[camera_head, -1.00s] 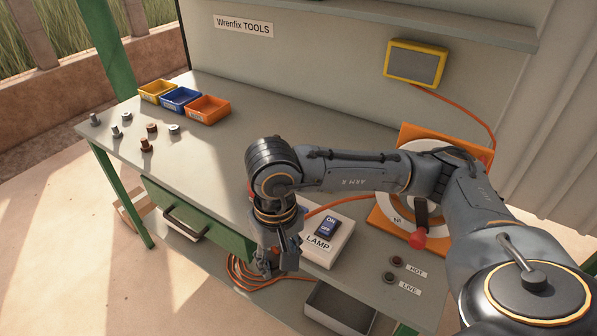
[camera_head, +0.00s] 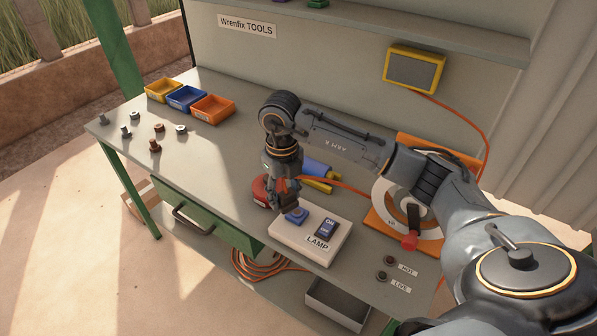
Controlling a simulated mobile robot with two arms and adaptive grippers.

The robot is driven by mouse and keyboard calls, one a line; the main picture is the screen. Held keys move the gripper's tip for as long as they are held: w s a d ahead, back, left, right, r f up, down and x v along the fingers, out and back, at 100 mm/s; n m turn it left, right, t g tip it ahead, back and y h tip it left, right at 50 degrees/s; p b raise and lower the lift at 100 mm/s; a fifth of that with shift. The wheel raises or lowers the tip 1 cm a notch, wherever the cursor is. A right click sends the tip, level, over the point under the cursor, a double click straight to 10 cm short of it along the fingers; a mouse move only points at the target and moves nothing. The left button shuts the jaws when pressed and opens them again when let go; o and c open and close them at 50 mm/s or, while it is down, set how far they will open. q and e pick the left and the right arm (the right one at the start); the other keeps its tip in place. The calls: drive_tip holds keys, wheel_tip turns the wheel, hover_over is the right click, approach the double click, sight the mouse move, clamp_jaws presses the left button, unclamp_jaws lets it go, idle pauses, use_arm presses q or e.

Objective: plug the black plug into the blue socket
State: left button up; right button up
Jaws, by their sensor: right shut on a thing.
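The blue socket (camera_head: 296,216) is on the left part of the pale LAMP box (camera_head: 315,236). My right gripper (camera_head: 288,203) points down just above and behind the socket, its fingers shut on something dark. This fits the black plug, but the fingers hide most of it. I cannot tell whether it touches the socket. My left gripper is not in view.
A blue and ON/OFF switch (camera_head: 326,228) sits right of the socket. An orange dial panel (camera_head: 378,226) stands right. Yellow, blue and orange bins (camera_head: 213,108) are at back left.

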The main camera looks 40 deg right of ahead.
drive_tip(key=d+m, duration=0.1)
drive_tip(key=m, duration=0.3)
drive_tip(key=w+d+m+p, duration=0.1)
drive_tip(key=d+m, duration=0.1)
drive_tip(key=m, duration=0.3)
drive_tip(key=w+d+m+p, duration=0.1)
drive_tip(key=d+m, duration=0.1)
drive_tip(key=m, duration=0.3)
drive_tip(key=shift+d+f, duration=0.1)
drive_tip(key=shift+d, duration=0.15)
drive_tip(key=shift+f, duration=0.1)
drive_tip(key=shift+f+b, duration=1.75)
drive_tip(key=shift+f, duration=1.05)
drive_tip(key=shift+f+b, duration=0.5)
drive_tip(key=shift+f, duration=0.15)
